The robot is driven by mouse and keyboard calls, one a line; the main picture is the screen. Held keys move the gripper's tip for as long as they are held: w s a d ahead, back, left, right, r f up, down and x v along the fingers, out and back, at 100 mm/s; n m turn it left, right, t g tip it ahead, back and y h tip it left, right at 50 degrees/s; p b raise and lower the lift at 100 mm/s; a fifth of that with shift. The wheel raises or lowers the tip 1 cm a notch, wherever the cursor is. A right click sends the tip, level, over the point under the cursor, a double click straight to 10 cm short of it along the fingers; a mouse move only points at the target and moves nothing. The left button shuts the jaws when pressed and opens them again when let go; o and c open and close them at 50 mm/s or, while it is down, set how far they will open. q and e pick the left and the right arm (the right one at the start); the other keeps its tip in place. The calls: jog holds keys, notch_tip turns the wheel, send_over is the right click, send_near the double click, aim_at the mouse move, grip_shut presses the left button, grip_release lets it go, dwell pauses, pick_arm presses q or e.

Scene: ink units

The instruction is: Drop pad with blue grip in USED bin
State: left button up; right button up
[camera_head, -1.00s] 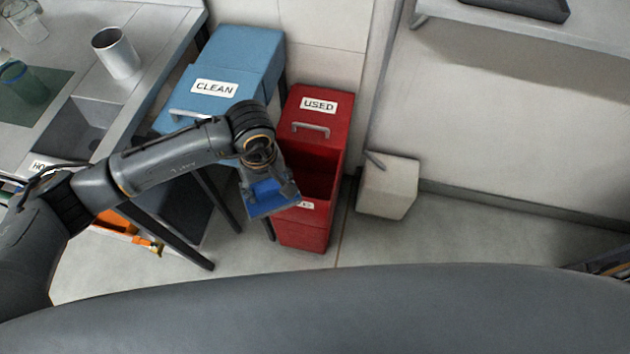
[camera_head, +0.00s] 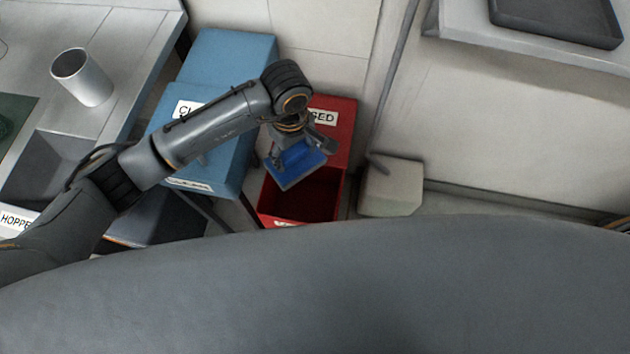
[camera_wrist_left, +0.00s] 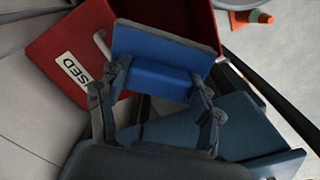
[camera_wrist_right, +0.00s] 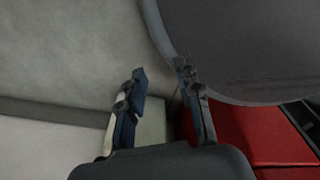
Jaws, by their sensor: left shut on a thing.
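The pad with blue grip (camera_head: 293,171) is held in my left gripper (camera_head: 297,150), above the open front of the red USED bin (camera_head: 343,140). The left wrist view shows the blue grip (camera_wrist_left: 158,62) between the fingers of my left gripper (camera_wrist_left: 160,85). The red USED bin (camera_wrist_left: 62,40) lies beyond it there, with its label and handle showing. My arm hides part of the USED label in the head view. The right wrist view shows my right gripper (camera_wrist_right: 163,88) with fingers apart and nothing between them.
The blue CLEAN bin (camera_head: 232,55) stands left of the red bin, partly behind my left arm. A pale block-shaped container (camera_head: 392,188) stands on the floor to the right. A metal cup (camera_head: 82,78) stands on the counter. A dark tray (camera_head: 555,20) lies on a shelf.

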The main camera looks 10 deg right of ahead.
aim_at(296, 166)
pick_arm(q)
jog(key=f, duration=0.1)
jog(key=f+b, duration=0.1)
jog(key=f, duration=0.1)
jog(key=f+b, duration=0.1)
jog(key=shift+s+f, duration=0.3)
jog(key=shift+s, duration=0.05)
jog(key=shift+f+b, duration=0.3)
jog(key=shift+b, duration=0.1)
jog(key=shift+f, duration=0.1)
jog(key=o, duration=1)
jog(key=shift+o, duration=0.6)
pick_arm(e)
jog(key=shift+s+f, duration=0.6)
jog(key=shift+f, duration=0.2)
jog(key=shift+s+f, duration=0.6)
jog(key=shift+f, duration=0.2)
pick_arm(q)
notch_tip(296, 166, up, 12)
pick_arm(e)
jog(key=shift+w, duration=0.1)
